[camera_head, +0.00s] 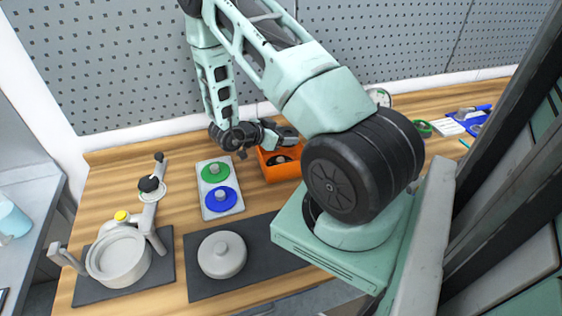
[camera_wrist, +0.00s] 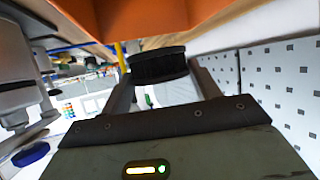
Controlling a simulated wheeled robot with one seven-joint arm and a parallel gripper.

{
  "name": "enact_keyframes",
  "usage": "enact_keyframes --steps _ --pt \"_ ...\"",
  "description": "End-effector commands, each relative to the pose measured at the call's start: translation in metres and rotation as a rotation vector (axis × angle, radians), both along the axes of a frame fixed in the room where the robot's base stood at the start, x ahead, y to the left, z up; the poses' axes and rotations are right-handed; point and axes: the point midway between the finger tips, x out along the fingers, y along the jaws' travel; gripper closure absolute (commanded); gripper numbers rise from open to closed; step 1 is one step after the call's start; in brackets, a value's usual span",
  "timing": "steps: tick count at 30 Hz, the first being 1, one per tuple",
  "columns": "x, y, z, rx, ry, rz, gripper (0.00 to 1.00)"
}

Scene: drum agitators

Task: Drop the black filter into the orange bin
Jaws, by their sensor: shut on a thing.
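The black filter (camera_wrist: 158,66) shows in the wrist view as a dark, ribbed round piece between the fingertips. My gripper (camera_wrist: 163,84) is shut on it. In the head view my gripper (camera_head: 282,134) is at the back edge of the orange bin (camera_head: 273,176), pointing right; the filter cannot be made out there. The bin is a small open box on the wooden bench, and its orange wall (camera_wrist: 140,18) fills the top of the wrist view, close to the filter. Something dark and grey shows inside the bin; I cannot tell what it is.
A grey tray with a green disc (camera_head: 215,171) and a blue disc (camera_head: 221,198) lies left of the bin. A grey lid (camera_head: 222,254) sits on a dark mat in front. A white pot (camera_head: 119,257) with a stand is at left. A perforated wall (camera_head: 110,70) rises behind.

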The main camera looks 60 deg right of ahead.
Motion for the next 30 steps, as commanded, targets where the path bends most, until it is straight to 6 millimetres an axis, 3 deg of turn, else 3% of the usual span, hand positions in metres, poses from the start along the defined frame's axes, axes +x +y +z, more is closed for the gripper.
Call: enact_keyframes --steps 1,7,18,19,21,30 --pt "0.0 0.0 -0.012 0.0 0.0 -0.001 0.6" --pt "0.0 0.0 -0.034 -0.001 0.001 -0.001 0.6" --pt "0.0 0.0 -0.038 -0.001 0.001 0.001 0.6" --pt "0.0 0.0 -0.038 -0.001 0.001 0.001 0.36" --pt "0.0 0.0 -0.038 -0.001 0.001 0.0 0.16" --pt "0.0 0.001 -0.037 -0.001 0.001 0.001 0.13"
